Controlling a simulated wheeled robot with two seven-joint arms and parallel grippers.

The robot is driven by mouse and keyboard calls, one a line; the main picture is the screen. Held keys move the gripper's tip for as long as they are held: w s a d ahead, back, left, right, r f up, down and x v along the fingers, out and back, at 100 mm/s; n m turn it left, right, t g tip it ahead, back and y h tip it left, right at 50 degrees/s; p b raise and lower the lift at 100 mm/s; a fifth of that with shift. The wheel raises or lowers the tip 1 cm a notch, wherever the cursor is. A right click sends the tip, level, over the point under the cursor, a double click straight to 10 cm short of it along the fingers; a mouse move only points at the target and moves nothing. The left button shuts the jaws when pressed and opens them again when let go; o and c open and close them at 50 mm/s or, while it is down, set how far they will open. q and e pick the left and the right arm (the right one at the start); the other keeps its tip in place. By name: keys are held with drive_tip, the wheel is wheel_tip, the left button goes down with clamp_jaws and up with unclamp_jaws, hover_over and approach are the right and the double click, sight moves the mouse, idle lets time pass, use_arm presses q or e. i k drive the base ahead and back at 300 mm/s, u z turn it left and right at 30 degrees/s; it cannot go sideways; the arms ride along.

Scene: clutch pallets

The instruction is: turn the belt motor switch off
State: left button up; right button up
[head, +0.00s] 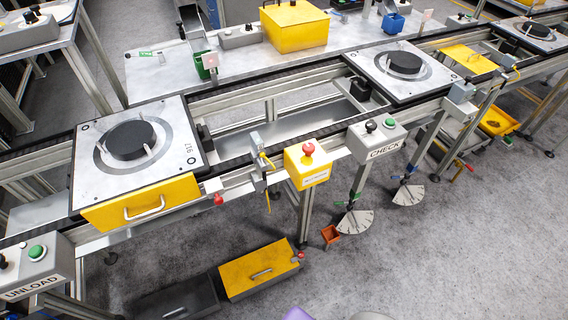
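A yellow box with a red mushroom button (307,165) is mounted on the front rail of the conveyor, near the middle of the head view. It has a small white label, too small to read. I cannot tell which control is the belt motor switch. A grey box marked CHECK (378,140), with a black knob and a green button, is to its right. A grey box marked UNLOAD (35,270), with a green button, is at the lower left. Neither gripper is in view.
Pallets with black discs sit on the conveyor at left (135,150) and right (403,70). A yellow drawer front (142,203) hangs below the left pallet. A yellow-lidded box (260,270) stands on the floor below the rail. Grey floor (450,260) is clear at lower right.

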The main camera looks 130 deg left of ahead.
sight(309, 148)
drive_tip(key=u, duration=3.45)
drive_tip(key=k, duration=0.35)
drive_tip(key=u, duration=0.05)
